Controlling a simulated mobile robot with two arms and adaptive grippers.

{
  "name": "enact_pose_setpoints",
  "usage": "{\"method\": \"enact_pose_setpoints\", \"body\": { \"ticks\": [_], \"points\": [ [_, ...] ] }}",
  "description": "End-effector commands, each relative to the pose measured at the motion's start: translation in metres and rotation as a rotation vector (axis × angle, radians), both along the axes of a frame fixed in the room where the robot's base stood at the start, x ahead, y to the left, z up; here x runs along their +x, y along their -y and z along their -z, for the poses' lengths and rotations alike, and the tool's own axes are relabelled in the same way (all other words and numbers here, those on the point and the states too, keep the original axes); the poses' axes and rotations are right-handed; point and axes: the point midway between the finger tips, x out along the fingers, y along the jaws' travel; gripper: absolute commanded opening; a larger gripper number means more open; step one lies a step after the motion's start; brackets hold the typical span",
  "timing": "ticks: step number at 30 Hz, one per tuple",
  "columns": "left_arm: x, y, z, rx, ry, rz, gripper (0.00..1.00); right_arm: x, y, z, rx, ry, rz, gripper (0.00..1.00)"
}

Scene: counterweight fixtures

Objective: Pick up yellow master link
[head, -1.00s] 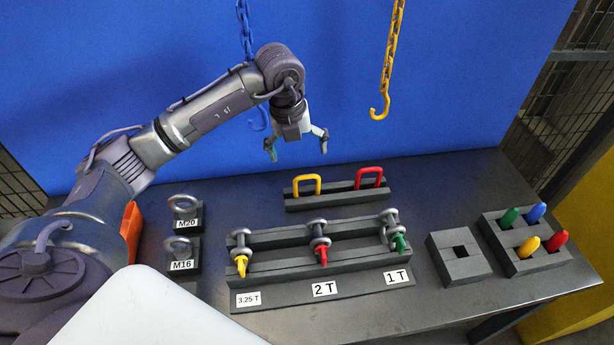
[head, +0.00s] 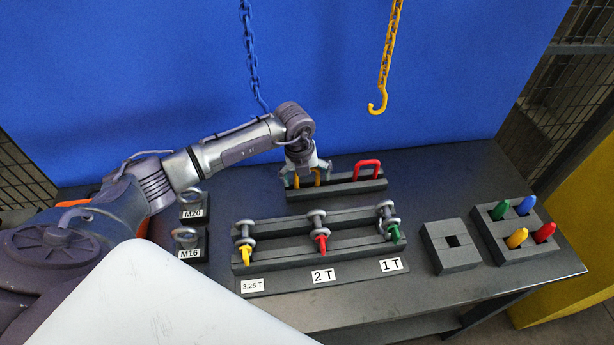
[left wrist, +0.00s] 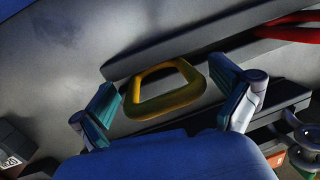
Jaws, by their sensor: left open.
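The yellow master link (head: 317,178) stands upright in the dark slotted block (head: 338,187) at the back middle of the table. In the head view it is partly hidden behind my left gripper (head: 305,180). In the left wrist view the yellow master link (left wrist: 166,90) shows as a rounded loop. My left gripper (left wrist: 165,105) is open there, with one teal finger pad on each side of the link and a gap on both sides. My right gripper is not in view.
A red master link (head: 367,168) stands in the same block, to the right. In front is a rack (head: 320,255) with several shackles. Eye bolts labelled M20 and M16 (head: 188,245) stand left. A yellow hook (head: 377,105) hangs behind.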

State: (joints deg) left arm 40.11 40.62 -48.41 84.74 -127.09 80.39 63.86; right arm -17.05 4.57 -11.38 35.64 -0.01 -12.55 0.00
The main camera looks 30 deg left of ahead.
Motion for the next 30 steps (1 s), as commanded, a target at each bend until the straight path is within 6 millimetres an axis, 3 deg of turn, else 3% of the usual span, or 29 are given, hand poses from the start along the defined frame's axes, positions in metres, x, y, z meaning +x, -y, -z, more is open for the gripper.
{"method": "enact_pose_setpoints", "body": {
  "ticks": [6,18,25,27,30],
  "points": [
    [0.000,0.000,0.001,0.001,0.001,0.001,1.00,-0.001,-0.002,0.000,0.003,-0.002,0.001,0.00],
    [0.000,0.000,0.001,0.001,0.001,0.000,0.34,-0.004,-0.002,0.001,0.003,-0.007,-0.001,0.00],
    [0.001,0.000,0.000,0.000,0.001,0.000,0.33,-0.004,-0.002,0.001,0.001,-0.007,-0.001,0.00],
    [0.001,0.000,-0.005,-0.001,0.003,0.001,0.17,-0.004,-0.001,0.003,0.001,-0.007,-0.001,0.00],
    [0.002,-0.001,-0.018,0.001,0.006,0.002,0.07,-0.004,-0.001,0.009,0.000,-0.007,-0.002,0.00]
  ]
}}
